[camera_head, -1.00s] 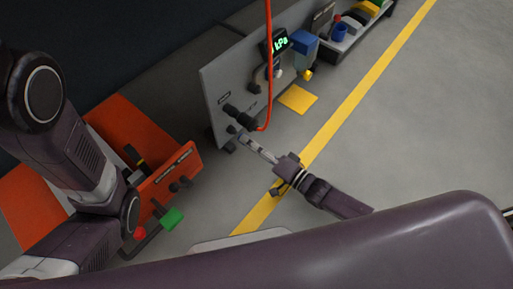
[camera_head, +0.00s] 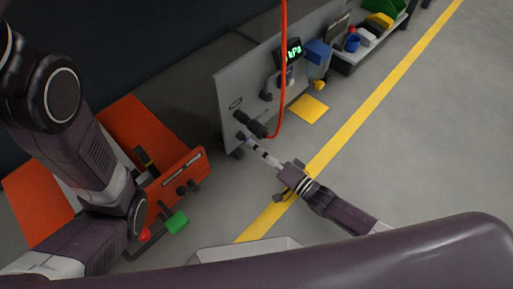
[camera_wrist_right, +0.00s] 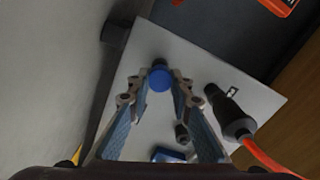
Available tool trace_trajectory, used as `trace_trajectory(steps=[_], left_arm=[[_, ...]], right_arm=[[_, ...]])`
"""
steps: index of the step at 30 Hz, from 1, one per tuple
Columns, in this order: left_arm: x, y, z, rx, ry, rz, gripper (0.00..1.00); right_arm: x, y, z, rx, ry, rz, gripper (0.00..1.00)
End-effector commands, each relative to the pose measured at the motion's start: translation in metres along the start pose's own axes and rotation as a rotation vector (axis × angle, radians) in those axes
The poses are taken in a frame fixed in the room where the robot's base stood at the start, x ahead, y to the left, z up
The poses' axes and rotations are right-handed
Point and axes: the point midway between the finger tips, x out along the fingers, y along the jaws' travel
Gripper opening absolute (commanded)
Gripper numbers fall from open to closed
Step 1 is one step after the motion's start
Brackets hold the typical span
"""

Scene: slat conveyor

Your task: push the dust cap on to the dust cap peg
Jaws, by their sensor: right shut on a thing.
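The blue dust cap (camera_wrist_right: 160,79) sits between the fingertips of my right gripper (camera_wrist_right: 160,88) in the right wrist view. My right gripper is shut on it. A dark peg (camera_wrist_right: 160,63), which looks like the dust cap peg, shows just beyond the cap on the grey panel. The cap hides most of it, and I cannot tell whether the two touch. In the head view my right gripper (camera_head: 256,149) reaches to the lower left of the panel (camera_head: 228,92), close to a dark stub (camera_head: 241,136). My left gripper is not in view.
A black hose coupling (camera_wrist_right: 228,108) with a red hose (camera_head: 282,60) is close beside the gripper. A gauge with a green display (camera_head: 294,50) and a blue-topped unit (camera_head: 318,52) are farther along. Grey floor is clear at right.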

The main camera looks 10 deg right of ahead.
Motion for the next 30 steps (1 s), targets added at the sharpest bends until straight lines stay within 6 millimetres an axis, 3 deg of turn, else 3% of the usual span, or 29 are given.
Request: trace_trajectory(steps=[27,28,30], left_arm=[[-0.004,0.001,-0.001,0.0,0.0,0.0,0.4],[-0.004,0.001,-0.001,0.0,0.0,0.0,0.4],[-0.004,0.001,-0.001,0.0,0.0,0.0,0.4]], right_arm=[[0.014,0.0,0.0,0.0,0.0,0.0,0.0],[0.014,0.0,0.0,0.0,0.0,0.0,0.23],[0.014,0.0,0.0,0.0,0.0,0.0,0.31]])
